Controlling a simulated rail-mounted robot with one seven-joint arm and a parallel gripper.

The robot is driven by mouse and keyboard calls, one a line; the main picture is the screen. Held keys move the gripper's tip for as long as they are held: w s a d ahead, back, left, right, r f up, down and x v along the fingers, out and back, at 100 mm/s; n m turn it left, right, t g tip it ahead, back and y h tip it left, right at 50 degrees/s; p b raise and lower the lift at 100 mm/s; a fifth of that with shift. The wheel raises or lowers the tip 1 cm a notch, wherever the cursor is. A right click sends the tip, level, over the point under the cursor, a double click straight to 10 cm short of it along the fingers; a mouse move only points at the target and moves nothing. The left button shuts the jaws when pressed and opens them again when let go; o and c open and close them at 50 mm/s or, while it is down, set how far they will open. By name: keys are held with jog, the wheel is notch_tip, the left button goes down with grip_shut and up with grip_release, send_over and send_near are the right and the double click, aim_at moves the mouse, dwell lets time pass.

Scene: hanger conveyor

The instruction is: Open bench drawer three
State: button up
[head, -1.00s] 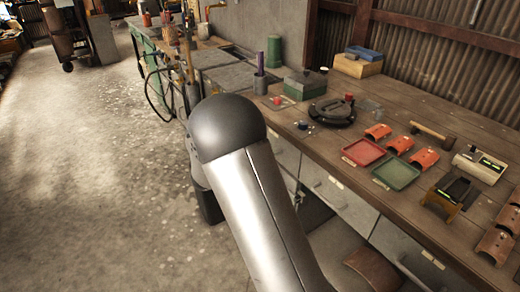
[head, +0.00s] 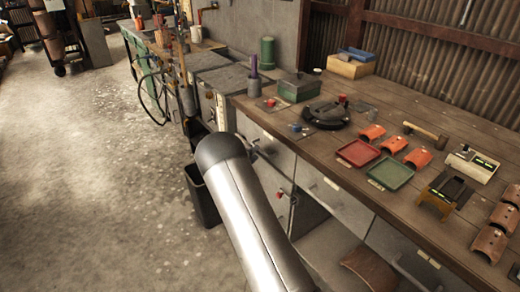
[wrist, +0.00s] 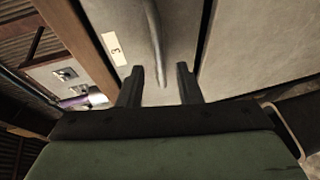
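The drawer front (wrist: 128,25) in the wrist view carries a label with a "3" (wrist: 115,48). Its long grey bar handle (wrist: 154,40) runs down the picture. My gripper (wrist: 159,86) is open, with one dark finger on each side of the handle's lower end. Whether the fingers touch the handle I cannot tell. The drawer looks shut. In the head view my arm covers part of the bench front, and a pale drawer front (head: 262,139) shows just beyond the arm's end. I cannot read its number there.
The wooden bench top (head: 320,150) holds a red tray (head: 359,153), a green tray (head: 390,175), a mallet (head: 425,135) and several orange curved pieces. More drawers (head: 335,196) line the front, with an open bay below. A black bin (head: 203,195) stands left on the clear floor.

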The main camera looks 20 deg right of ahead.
jog(key=x, duration=0.5)
grip_shut()
jog(key=shift+a+f, duration=0.1)
jog(key=shift+a, duration=0.05)
